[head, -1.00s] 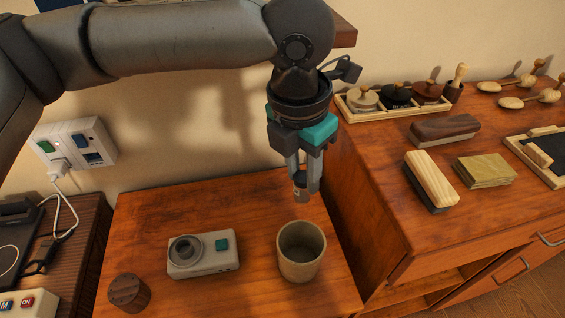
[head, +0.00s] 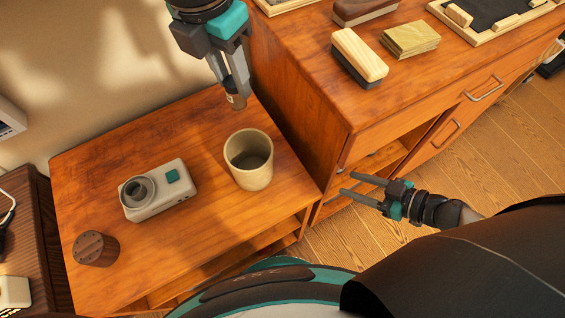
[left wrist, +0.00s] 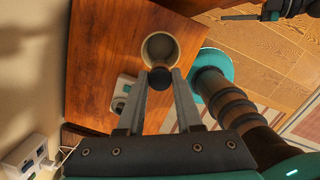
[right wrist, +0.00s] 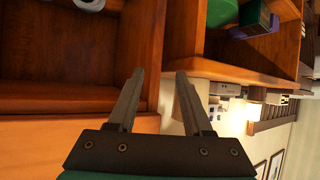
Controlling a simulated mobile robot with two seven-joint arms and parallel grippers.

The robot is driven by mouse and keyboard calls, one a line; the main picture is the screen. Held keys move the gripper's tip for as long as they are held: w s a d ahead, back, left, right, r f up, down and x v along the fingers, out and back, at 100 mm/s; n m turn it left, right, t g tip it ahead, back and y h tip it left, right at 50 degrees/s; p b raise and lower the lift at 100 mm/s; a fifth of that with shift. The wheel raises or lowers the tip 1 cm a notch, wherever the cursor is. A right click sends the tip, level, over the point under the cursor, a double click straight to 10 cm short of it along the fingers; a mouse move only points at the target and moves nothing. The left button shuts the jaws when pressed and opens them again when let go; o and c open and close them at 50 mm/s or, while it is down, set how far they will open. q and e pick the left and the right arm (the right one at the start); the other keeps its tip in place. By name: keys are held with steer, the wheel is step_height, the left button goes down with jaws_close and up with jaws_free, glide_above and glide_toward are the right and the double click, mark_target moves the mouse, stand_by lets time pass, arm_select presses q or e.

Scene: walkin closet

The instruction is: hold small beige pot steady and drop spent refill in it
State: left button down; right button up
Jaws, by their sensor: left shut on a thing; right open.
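The small beige pot (head: 249,172) stands upright on the low wooden table, its mouth open upward and its inside dark. My left gripper (head: 235,98) is shut on a small cylinder with a dark end, which I take to be the spent refill (head: 236,101); it hangs above the table, behind the pot and apart from it. In the left wrist view the refill's dark round end (left wrist: 160,78) shows between the fingertips, in front of the pot (left wrist: 160,46). My right gripper (head: 346,184) is open and empty, to the right of the pot, beyond the table's edge.
A grey-white device with a round ring (head: 160,192) and a dark wooden cylinder (head: 95,249) sit on the low table (head: 200,225). A taller cabinet (head: 300,75) with brushes and blocks stands at the right. Open floor (head: 400,250) lies in front of the cabinet.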

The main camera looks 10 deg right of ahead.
steer(key=s+a+r+n+g+y, duration=0.1)
steer(key=a+r+n+g+y, duration=0.25)
steer(key=a+r, duration=0.4)
steer(key=n, duration=0.2)
glide_toward(254, 171)
steer(key=x, duration=0.4)
steer(key=shift+g+y, duration=0.35)
steer(key=x, duration=0.7)
steer(key=shift+w, duration=0.35)
jaws_close()
steer(key=shift+s+f, duration=0.15)
